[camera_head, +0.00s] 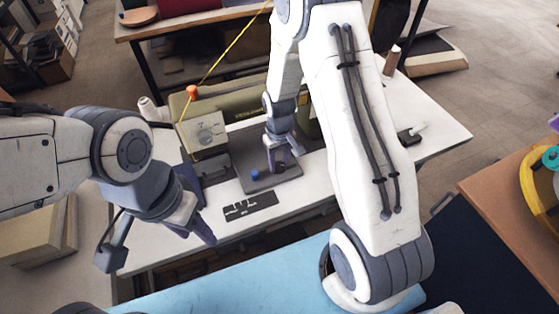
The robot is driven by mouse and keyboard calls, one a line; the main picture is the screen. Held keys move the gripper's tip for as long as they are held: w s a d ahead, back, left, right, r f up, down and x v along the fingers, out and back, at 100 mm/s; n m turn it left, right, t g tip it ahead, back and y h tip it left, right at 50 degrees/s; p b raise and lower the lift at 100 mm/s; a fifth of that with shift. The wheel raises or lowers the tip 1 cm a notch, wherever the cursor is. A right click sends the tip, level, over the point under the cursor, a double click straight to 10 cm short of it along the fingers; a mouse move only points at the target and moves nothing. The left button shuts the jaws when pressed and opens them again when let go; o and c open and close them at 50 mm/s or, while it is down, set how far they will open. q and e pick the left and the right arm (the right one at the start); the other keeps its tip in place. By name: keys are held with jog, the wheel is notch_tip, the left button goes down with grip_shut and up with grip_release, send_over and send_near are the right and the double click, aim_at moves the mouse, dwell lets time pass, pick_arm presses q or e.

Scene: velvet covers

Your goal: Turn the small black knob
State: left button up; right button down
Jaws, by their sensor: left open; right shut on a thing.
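My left gripper (158,247) is open and empty, over the table's front left edge, apart from the machine.
A blue knob-like piece (255,175) sits on the bed beside my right fingers. A black plate with small parts (250,206) lies in front. An orange spool (192,92) with yellow thread stands on top. The white table (425,108) has bare room at right.

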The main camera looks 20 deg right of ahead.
aim_at(279, 165)
jog(key=n, duration=0.6)
jog(key=shift+n+p, duration=0.3)
jog(key=n, duration=0.6)
dwell(0.4)
jog(key=shift+c, duration=2.1)
grip_release()
notch_tip(279, 165, up, 11)
jog(key=shift+f, duration=0.2)
